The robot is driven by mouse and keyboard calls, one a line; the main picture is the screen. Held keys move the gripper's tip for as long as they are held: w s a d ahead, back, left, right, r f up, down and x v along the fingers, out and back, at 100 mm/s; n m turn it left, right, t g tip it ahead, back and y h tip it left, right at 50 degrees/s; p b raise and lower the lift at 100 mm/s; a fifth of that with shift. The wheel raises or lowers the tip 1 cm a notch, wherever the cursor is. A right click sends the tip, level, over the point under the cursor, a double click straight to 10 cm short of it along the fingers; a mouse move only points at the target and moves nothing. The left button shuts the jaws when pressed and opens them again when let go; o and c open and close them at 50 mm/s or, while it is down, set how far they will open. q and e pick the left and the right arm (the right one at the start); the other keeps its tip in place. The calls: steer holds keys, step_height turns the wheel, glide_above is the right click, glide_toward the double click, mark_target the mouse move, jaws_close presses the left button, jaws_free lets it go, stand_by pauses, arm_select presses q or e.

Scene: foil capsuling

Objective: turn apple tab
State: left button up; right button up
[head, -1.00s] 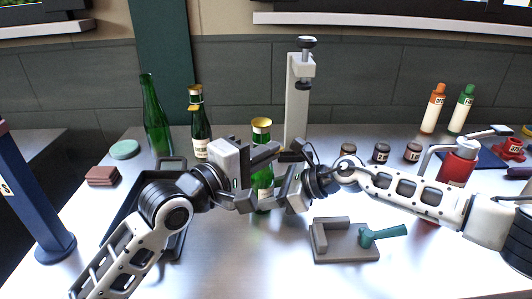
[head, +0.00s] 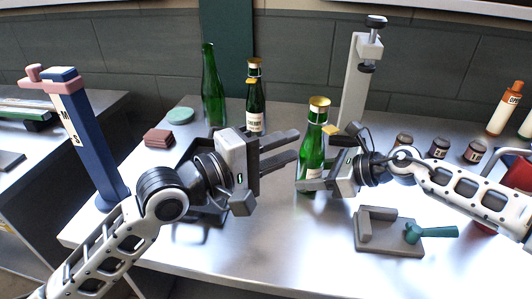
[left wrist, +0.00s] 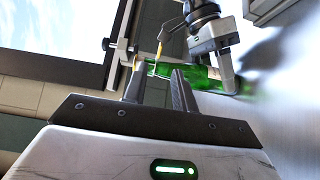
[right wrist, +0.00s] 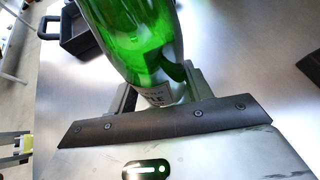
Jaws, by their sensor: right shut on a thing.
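A green bottle (head: 312,150) with a gold cap (head: 319,102) stands upright on the steel table. A yellow tab (head: 331,130) sticks out beside its neck; it also shows in the left wrist view (left wrist: 159,50). My right gripper (head: 312,184) is shut on the bottle low on its body, partly covering the label (right wrist: 160,95). Whether that label reads apple cannot be told. My left gripper (head: 290,147) is open and empty to the left of the bottle, fingers pointing towards its upper part. In the left wrist view the bottle's neck lies beyond my fingertips.
A second green bottle (head: 255,100), labelled cherry, and a tall capless bottle (head: 212,90) stand behind. A grey post with a clamp (head: 357,80) stands behind the held bottle. A grey fixture with a teal handle (head: 395,235) lies in front right. A blue post (head: 88,140) stands at left.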

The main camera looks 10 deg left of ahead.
steer(key=shift+d, duration=0.1)
arm_select(q)
steer(key=v, duration=0.3)
steer(key=shift+s+a, duration=0.2)
steer(key=shift+s, duration=0.15)
arm_select(e)
steer(key=o, duration=1.3)
steer(key=shift+c, duration=0.2)
